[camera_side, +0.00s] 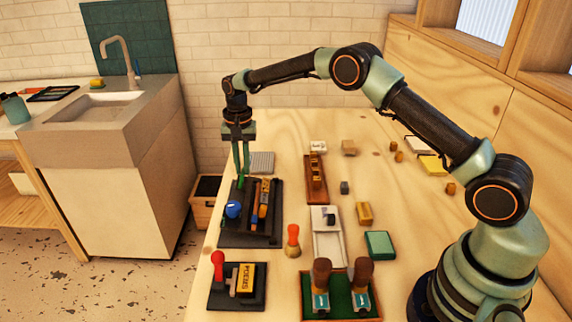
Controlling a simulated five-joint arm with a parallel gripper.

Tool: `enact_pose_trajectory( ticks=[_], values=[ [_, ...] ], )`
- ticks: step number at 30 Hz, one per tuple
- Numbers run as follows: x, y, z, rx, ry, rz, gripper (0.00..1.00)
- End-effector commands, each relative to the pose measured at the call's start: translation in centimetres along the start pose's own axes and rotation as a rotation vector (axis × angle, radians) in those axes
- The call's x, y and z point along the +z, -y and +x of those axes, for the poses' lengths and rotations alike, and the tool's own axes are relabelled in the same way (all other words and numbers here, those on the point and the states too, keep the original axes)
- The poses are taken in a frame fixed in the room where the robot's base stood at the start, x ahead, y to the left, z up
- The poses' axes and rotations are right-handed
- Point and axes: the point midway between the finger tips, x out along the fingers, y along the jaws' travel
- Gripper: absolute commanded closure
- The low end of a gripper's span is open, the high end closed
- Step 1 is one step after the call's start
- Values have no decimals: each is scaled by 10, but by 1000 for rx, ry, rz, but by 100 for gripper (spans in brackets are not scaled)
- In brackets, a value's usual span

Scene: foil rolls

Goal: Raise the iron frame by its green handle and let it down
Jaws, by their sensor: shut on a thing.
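The dark iron frame (233,226) is at the left side of the wooden table, with coloured blocks and strips in or on it. Its green handle (240,183) shows as a small green piece at the frame's far left end. My gripper (241,172) points straight down over that end, and its two green fingers are shut on the handle. The fingers hide most of the handle. I cannot tell from this view whether the frame is clear of its dark base. A blue ball-shaped knob (233,209) sits at the frame's left side.
A dark plate with a red knob and yellow block (245,280) lies nearer. A green-lined tray (341,303) holds two wooden-handled tools. A red-topped peg (293,240) stands to the right. A grey ribbed pad (262,162) lies behind. The table's back middle is mostly clear.

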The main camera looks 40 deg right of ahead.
Motion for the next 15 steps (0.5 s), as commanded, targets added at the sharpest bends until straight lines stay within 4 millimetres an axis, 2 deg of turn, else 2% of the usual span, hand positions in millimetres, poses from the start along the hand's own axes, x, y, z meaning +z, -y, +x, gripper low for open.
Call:
enact_pose_trajectory(
  ticks=[1, 2, 3, 4, 15],
  values=[
    [0, -9, 7, 20, 18, 10, 100],
    [0, -10, 7, 21, 19, 10, 75],
    [0, -10, 7, 21, 19, 10, 60],
    [0, -9, 7, 21, 18, 10, 57],
    [0, -6, 4, 12, 11, 7, 57]
  ],
)
